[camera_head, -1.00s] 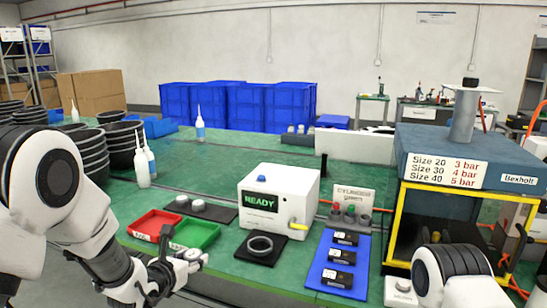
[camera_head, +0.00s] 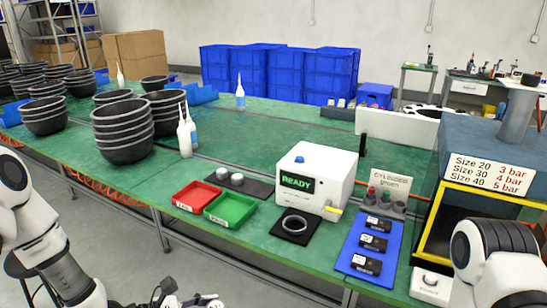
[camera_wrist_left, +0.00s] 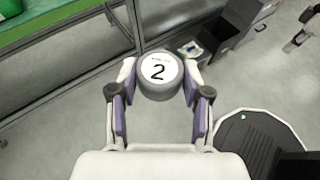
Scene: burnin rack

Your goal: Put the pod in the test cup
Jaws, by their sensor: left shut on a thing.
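My left gripper (camera_wrist_left: 158,90) is shut on a grey round pod (camera_wrist_left: 158,72) with a white top marked "2". In the head view my left gripper (camera_head: 190,301) shows only partly at the bottom edge, in front of the table, and the pod there is hard to make out. A ring-shaped cup (camera_head: 294,226) sits on a black mat in front of the white box marked READY (camera_head: 318,180). It looks empty, and my left gripper is well apart from it. My right arm comes in at the right, but its gripper is out of view.
Two other pods (camera_head: 230,177) stand on a dark mat (camera_head: 254,187). A red tray (camera_head: 188,200) and a green tray (camera_head: 228,212) lie at the table's front edge. A blue mat (camera_head: 348,246) holds several black blocks. Stacked black bowls (camera_head: 122,132) and bottles stand left.

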